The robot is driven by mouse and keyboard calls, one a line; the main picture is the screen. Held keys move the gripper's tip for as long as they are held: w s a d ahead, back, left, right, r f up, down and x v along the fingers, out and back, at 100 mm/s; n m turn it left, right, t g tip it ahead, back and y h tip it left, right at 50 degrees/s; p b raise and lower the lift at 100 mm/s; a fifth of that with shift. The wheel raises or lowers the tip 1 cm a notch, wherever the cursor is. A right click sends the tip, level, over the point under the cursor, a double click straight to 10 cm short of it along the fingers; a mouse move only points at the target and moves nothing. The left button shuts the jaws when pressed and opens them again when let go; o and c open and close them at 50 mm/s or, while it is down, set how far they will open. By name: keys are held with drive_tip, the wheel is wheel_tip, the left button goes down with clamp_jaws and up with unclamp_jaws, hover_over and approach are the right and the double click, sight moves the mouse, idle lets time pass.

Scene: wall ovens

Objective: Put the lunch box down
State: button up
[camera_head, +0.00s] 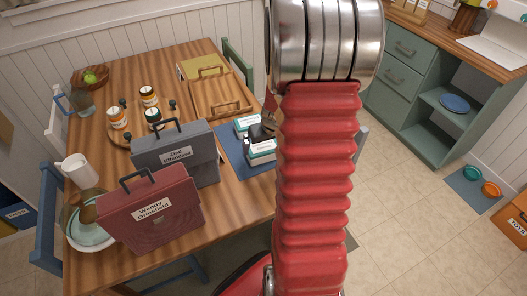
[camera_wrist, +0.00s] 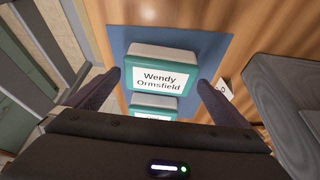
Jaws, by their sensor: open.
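A white-and-teal box labelled "Wendy Ormsfield" (camera_wrist: 160,72) sits flat on a blue mat (camera_wrist: 118,45) in the wrist view. It also shows on the table's right side in the head view (camera_head: 262,153). My gripper (camera_wrist: 158,80) is open, with one finger toward each side of this box; I cannot tell whether they touch it. In the head view my gripper (camera_head: 263,131) is a small dark shape over the boxes, partly behind my arm. A second similar box (camera_wrist: 153,101) lies beside the first, partly hidden by my gripper in the wrist view.
A grey case (camera_head: 180,158) and a red labelled case (camera_head: 150,215) stand upright on the wooden table (camera_head: 235,205), left of the mat. Jars, a white pitcher (camera_head: 78,170), plates and a wooden tray (camera_head: 222,98) share the table. Chairs surround it.

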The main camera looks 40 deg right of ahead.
sight(263, 147)
drive_tip(key=shift+x, duration=2.6)
drive_tip(key=shift+w, duration=0.1)
drive_tip(key=shift+c, duration=0.5)
drive_tip(key=shift+r, duration=0.1)
drive_tip(key=c, duration=0.9)
drive_tip(key=shift+c, duration=0.2)
drive_tip(key=shift+r, duration=0.15)
wheel_tip(263, 147, up, 10)
drive_tip(key=shift+f, duration=0.15)
